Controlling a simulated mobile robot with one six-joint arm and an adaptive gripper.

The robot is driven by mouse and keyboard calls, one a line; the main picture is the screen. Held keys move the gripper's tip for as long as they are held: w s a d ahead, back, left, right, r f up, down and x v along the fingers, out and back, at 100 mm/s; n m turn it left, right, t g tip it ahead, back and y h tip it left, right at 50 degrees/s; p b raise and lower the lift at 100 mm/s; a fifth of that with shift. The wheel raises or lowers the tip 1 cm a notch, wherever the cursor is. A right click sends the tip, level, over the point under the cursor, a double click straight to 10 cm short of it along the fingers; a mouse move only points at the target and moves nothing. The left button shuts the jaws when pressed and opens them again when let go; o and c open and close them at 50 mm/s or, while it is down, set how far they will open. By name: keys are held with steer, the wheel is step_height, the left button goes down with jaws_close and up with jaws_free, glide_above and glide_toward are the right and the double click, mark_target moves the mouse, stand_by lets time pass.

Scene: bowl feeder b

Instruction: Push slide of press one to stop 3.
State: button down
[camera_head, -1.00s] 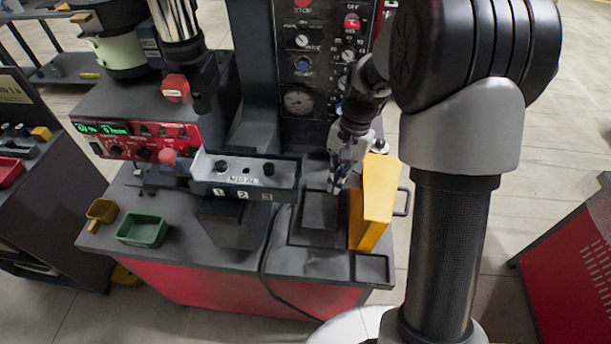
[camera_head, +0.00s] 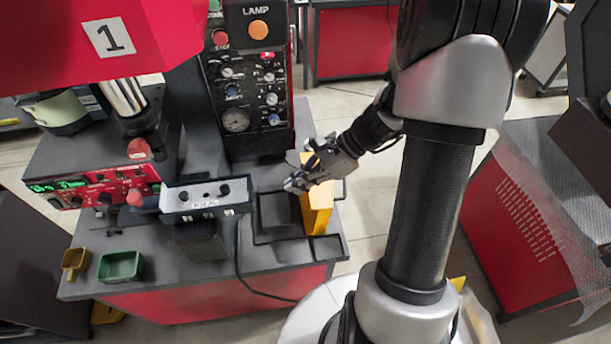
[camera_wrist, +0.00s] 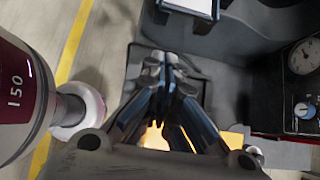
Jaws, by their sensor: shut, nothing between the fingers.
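Press one carries a red head with a "1" plate (camera_head: 108,37) at the top left of the head view.
A yellow block (camera_head: 318,208) stands just beneath my gripper. A black control panel (camera_head: 245,95) rises behind the housing. A green bin (camera_head: 120,266) and a small yellow bin (camera_head: 75,262) lie at the front left. A dark cable hangs in front of the table.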

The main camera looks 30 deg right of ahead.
mark_target(229, 200)
steer(key=w+a+f+b, duration=0.1)
steer(key=w+a+f, duration=0.1)
steer(key=a, duration=0.4)
steer(key=shift+a+f, duration=0.4)
steer(key=shift+f, duration=0.15)
steer(key=shift+w, duration=0.1)
steer(key=w+a, duration=0.1)
steer(key=a, duration=0.2)
steer(key=w+a+b, duration=0.1)
steer(key=a, duration=0.2)
steer(key=w+a, duration=0.1)
steer(key=a, duration=0.2)
steer(key=shift+a, duration=0.3)
steer(key=shift+d, duration=0.1)
